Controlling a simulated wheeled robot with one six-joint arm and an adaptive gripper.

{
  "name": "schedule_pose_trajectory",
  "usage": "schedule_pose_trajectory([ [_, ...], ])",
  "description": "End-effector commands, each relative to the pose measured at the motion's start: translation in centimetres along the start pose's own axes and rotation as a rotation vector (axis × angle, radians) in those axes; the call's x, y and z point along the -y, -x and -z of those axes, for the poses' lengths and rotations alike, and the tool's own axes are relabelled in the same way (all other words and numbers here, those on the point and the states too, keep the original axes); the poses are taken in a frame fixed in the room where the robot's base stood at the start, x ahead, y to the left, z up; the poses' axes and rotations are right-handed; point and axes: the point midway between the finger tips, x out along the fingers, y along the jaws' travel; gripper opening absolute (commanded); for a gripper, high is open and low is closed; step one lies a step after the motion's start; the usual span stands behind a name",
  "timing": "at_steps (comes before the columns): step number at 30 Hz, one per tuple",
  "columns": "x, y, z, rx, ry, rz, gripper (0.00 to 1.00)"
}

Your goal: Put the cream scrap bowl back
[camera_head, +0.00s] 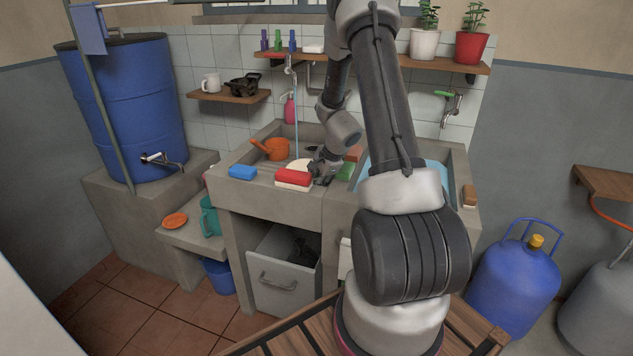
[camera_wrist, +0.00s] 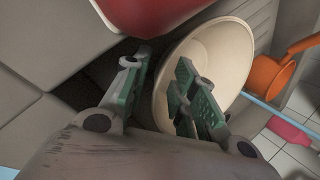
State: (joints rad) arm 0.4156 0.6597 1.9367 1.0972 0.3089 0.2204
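The cream scrap bowl (camera_wrist: 222,58) fills the middle right of the wrist view, tilted in that picture, with its open inside showing. In the head view the bowl (camera_head: 297,163) is a small pale patch in the sink area, partly hidden by the red-topped block and my gripper. My gripper (camera_wrist: 162,62) is open, its fingers apart. One finger is over the inside of the bowl and the other is outside, with the near rim between them. I cannot tell whether either finger touches the bowl. My gripper (camera_head: 320,168) also shows low over the sink in the head view.
A red-topped block (camera_head: 293,176) stands close to the bowl at the counter's front edge. An orange dipper (camera_head: 271,148), blue sponge (camera_head: 242,172) and green block (camera_head: 346,171) are nearby. Water (camera_head: 296,115) runs from the tap behind.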

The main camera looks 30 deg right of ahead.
Motion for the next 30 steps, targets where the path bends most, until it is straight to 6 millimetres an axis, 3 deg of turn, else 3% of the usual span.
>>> schedule_pose_trajectory([
  [5,0.2,2.1,0.0,0.000,0.001,0.004,0.27],
  [15,0.1,9.6,0.0,-0.001,0.001,0.004,0.27],
  [22,0.1,12.3,-0.3,0.003,0.017,0.002,0.27],
  [26,0.5,15.6,-3.1,0.026,0.158,0.005,0.27],
  [30,-0.6,22.1,-8.6,0.065,0.484,-0.002,0.27],
])
